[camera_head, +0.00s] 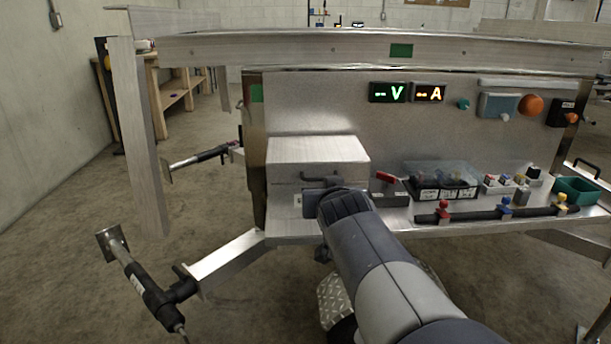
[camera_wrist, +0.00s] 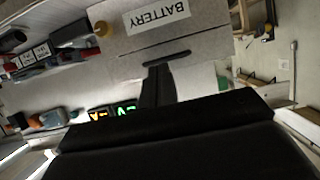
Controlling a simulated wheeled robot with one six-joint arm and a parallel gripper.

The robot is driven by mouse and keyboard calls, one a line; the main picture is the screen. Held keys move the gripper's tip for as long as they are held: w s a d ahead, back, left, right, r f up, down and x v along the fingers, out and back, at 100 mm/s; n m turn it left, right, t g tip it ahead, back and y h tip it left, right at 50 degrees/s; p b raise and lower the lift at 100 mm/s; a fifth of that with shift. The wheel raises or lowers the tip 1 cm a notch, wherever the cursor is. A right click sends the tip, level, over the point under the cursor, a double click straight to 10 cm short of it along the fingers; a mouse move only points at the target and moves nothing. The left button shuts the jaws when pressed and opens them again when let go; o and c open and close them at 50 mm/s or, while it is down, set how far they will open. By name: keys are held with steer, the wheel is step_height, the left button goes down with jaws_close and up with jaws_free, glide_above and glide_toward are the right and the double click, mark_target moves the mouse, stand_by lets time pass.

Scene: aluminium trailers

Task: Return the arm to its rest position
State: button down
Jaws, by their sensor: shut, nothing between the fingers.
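My gripper (camera_wrist: 156,72) shows in the wrist view as a narrow dark shape with its fingers together, shut and empty. Just beyond its tips is the dark handle (camera_wrist: 167,58) of a light grey box (camera_wrist: 205,45) labelled BATTERY, upside down in this view. I cannot tell whether the tips touch the handle. In the head view my grey arm (camera_head: 385,265) reaches forward from the lower right. It ends in front of the metal box (camera_head: 318,151) on the trailer shelf. My wrist covers part of the box front, and the fingertips cannot be made out there.
The trailer shelf (camera_head: 425,232) carries a clear bin (camera_head: 440,175), a green tray (camera_head: 577,190) and a dark bar with coloured knobs (camera_head: 505,212). Green V and orange A displays (camera_head: 408,92) are on the panel behind. A metal post (camera_head: 138,135) stands left; floor there is partly open.

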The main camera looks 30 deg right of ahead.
mark_target(322, 178)
steer(key=s+f, duration=0.1)
steer(key=s+a, duration=0.1)
steer(key=s, duration=0.1)
steer(key=shift+a+f, duration=0.1)
steer(key=shift+f, duration=0.25)
steer(key=shift+w, duration=0.15)
steer(key=w+d+r+b, duration=0.1)
steer(key=w+d, duration=0.2)
steer(key=w, duration=0.5)
steer(key=shift+w+d+r, duration=0.15)
steer(key=shift+w+d, duration=0.15)
steer(key=shift+a, duration=0.1)
